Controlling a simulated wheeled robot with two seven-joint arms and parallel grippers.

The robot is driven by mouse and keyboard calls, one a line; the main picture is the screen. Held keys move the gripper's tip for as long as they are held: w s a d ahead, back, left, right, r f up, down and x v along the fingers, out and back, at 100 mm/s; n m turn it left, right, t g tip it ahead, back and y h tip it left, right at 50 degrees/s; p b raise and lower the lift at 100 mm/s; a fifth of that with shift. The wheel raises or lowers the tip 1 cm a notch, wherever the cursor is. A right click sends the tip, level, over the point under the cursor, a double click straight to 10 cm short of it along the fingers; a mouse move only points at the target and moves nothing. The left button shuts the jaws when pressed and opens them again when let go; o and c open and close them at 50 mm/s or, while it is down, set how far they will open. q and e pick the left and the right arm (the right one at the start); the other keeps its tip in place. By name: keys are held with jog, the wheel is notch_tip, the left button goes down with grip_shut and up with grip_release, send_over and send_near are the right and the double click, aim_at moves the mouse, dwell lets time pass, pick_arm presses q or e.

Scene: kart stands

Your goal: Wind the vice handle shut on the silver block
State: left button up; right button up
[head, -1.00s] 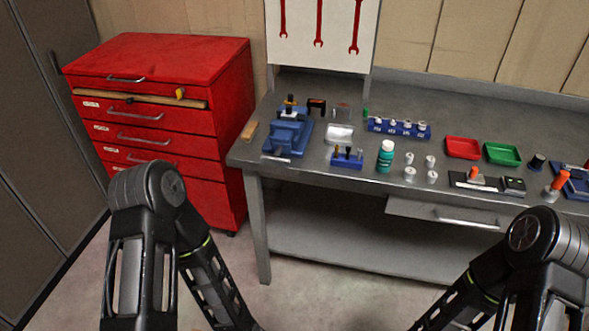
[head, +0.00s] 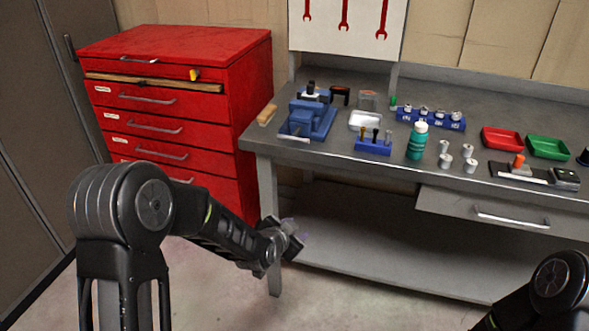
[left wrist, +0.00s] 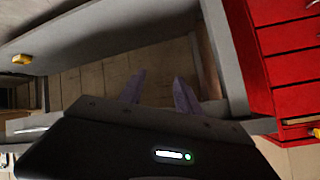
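The blue vice (head: 309,117) sits on the left end of the workbench, with a thin pale bar (head: 293,138) at its front that looks like its handle. I cannot make out a silver block between its jaws. My left gripper (head: 298,242) is below the bench top's front edge, near the left front leg, well apart from the vice. In the left wrist view, the two fingers of my left gripper (left wrist: 158,92) stand apart with nothing between them. My right gripper is out of view; only part of that arm shows at the lower right.
The workbench top (head: 330,157) overhangs a lower shelf (head: 390,250) and a drawer (head: 490,212). A tan block (head: 267,114) lies left of the vice. A red cabinet (head: 180,100) is at left.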

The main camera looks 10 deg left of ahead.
pick_arm(q)
jog(key=w+a+r+m+t+b, duration=0.2)
jog(key=w+r+m+t+b, duration=0.15)
jog(key=w+r+b, duration=0.45)
jog(key=m+t, duration=0.2)
jog(key=t, duration=0.2)
send_near(293, 140)
jog(key=w, duration=0.4)
jog(key=shift+s+d+r+n+g+y, duration=0.2)
jog(key=shift+d+r+n+g+y, duration=0.1)
jog(key=shift+r+y, duration=0.1)
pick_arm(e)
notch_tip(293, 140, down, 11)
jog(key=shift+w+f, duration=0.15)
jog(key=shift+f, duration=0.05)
pick_arm(q)
jog(key=shift+w, duration=0.1)
jog(key=w, duration=0.7)
jog(key=shift+w+d+f, duration=0.15)
jog(key=shift+w+d, duration=0.1)
jog(key=shift+w, duration=0.1)
jog(key=shift+c, duration=0.4)
